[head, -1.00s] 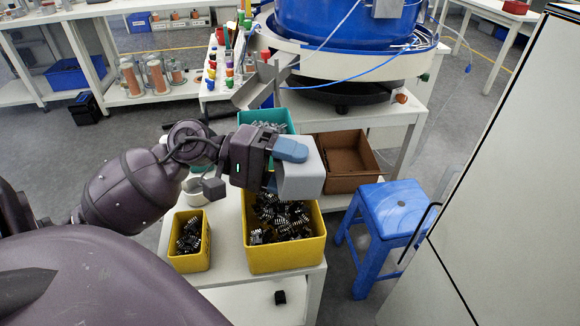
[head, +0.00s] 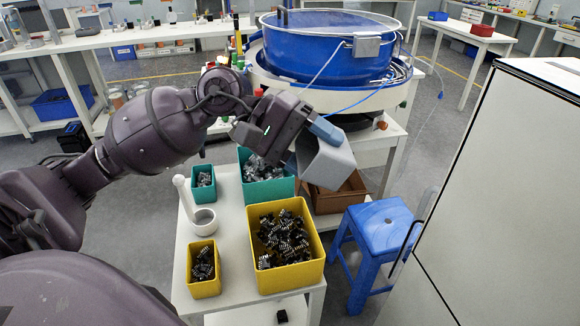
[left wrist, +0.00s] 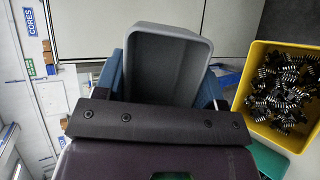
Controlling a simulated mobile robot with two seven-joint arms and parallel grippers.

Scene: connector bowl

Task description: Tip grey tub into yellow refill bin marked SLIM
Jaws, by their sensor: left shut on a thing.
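My left gripper (head: 316,135) is shut on the grey tub (head: 326,166), with blue fingers at its walls. The tub is tilted in the air, behind and right of the large yellow bin (head: 287,279). In the left wrist view the tub's inside (left wrist: 165,70) faces the camera and looks empty. The large yellow bin holds many black connectors and also shows in the left wrist view (left wrist: 244,103). A small yellow bin (head: 204,288) with black connectors stands to its left. I cannot read a SLIM mark on either. My right gripper is not in view.
A teal bin (head: 268,190) and a smaller teal bin (head: 194,191) hold parts on the white table (head: 229,215). A white mortar (head: 204,222) stands near them. A brown bin (head: 331,203), blue stool (head: 378,220) and blue bowl feeder (head: 325,50) are close by.

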